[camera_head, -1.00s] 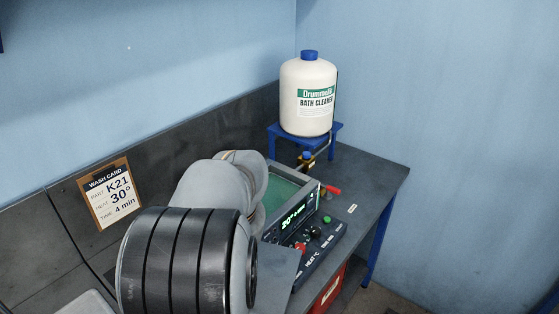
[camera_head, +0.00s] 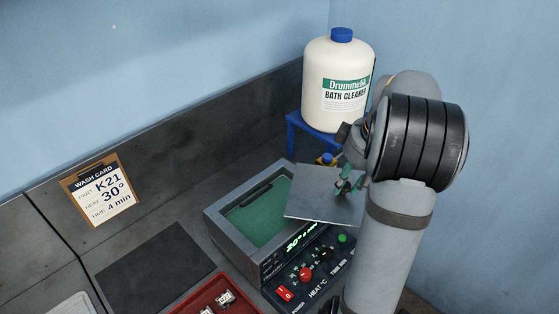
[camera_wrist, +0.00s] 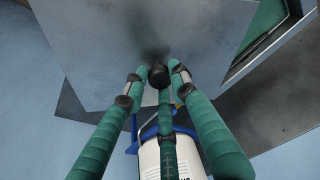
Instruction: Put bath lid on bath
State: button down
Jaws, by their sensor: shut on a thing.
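The bath (camera_head: 214,222) is a grey box with green liquid or lining inside, left of my arm in the head view. Its rim also shows at the upper right of the wrist view (camera_wrist: 262,48). The bath lid (camera_head: 306,201) is a flat grey plate held above the bath's right end, leaving the left part open. My gripper (camera_head: 348,184) is shut on the lid's dark knob. In the wrist view, green fingers of my gripper (camera_wrist: 158,78) close around the black knob, with the lid (camera_wrist: 110,40) beyond them. The bath's right end is hidden behind the lid.
A Bath Cleaner bottle (camera_head: 330,85) stands on a blue stand (camera_head: 294,128) behind the lid. A control panel (camera_head: 309,272) with red and green knobs fronts the bath. A red tray (camera_head: 238,280) with small parts and a dark mat (camera_head: 150,268) lie left. A wash card (camera_head: 99,190) hangs behind.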

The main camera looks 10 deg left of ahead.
aim_at(299, 186)
jog(key=a+n+p, duration=0.1)
jog(key=a+n, duration=0.1)
jog(key=a, duration=0.2)
jog(key=a+r+n+g, duration=0.1)
jog(key=a+n, duration=0.1)
jog(key=a, duration=0.1)
jog(key=a+r+n+y+p, duration=0.1)
jog(key=a+n, duration=0.2)
jog(key=a, duration=0.1)
jog(key=shift+w+a+g+p, duration=0.3)
jog(key=shift+w+a+p, duration=0.05)
jog(key=shift+w, duration=0.05)
jog(key=s+a+n+g+p, duration=0.1)
jog(key=s+a+n, duration=0.25)
jog(key=a, duration=0.25)
jog(key=shift+n, duration=0.35)
jog(key=shift+w+f+b, duration=0.15)
jog(key=shift+f+b, duration=1.05)
jog(key=shift+f, duration=0.2)
jog(key=shift+w+f+b, duration=0.15)
jog(key=shift+f+b, duration=1.05)
jog(key=shift+f, duration=0.2)
jog(key=shift+f+b, duration=0.45)
jog(key=shift+b, duration=0.05)
jog(key=c, duration=1.3)
grip_release()
jog(key=shift+c, duration=0.2)
jog(key=shift+o, duration=0.9)
jog(key=shift+s, duration=0.1)
jog(key=o, duration=0.3)
